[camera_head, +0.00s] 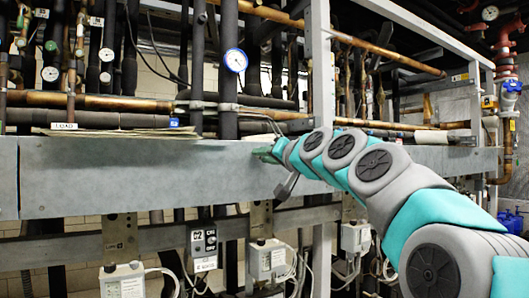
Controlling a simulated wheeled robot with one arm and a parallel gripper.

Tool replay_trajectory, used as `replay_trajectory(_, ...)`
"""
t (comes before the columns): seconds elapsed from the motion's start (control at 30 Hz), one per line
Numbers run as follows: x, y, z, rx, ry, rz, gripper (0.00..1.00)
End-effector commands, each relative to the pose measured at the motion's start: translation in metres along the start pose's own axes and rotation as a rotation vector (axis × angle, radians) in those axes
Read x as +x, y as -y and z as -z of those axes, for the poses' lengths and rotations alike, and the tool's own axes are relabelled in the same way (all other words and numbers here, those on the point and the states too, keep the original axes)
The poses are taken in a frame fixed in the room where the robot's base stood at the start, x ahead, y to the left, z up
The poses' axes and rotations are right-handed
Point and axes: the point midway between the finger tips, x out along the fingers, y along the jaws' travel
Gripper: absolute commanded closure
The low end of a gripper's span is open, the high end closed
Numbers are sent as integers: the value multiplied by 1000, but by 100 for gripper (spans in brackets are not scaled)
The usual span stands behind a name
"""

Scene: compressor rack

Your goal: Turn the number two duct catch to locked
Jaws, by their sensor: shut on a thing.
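A long grey metal duct (130,178) runs across the rack at mid-height. My gripper (264,153) is at the duct's upper front edge, just right of the picture's middle, with my teal and grey arm reaching in from the lower right. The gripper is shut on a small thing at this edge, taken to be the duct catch. The catch is too small and too covered by the gripper to make out its shape, number or position. A thin grey piece (286,187) hangs below my wrist against the duct face; I cannot tell what it is.
Copper and black pipes fill the rack above the duct, with a round blue-rimmed gauge (235,60). Below hang a dark box labelled C2 (203,240) and grey junction boxes (268,258) with loose cables. A red pipe with valves (504,60) stands at far right.

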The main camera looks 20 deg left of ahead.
Motion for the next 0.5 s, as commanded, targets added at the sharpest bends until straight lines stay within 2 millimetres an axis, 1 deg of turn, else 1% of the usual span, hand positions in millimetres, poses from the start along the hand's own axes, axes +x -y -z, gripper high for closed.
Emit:
replay_trajectory(0.2, 0, 1, 0, 57, 1, 0, 100)
replay_trajectory(0.5, 0, 0, -1, 75, 1, 0, 100)
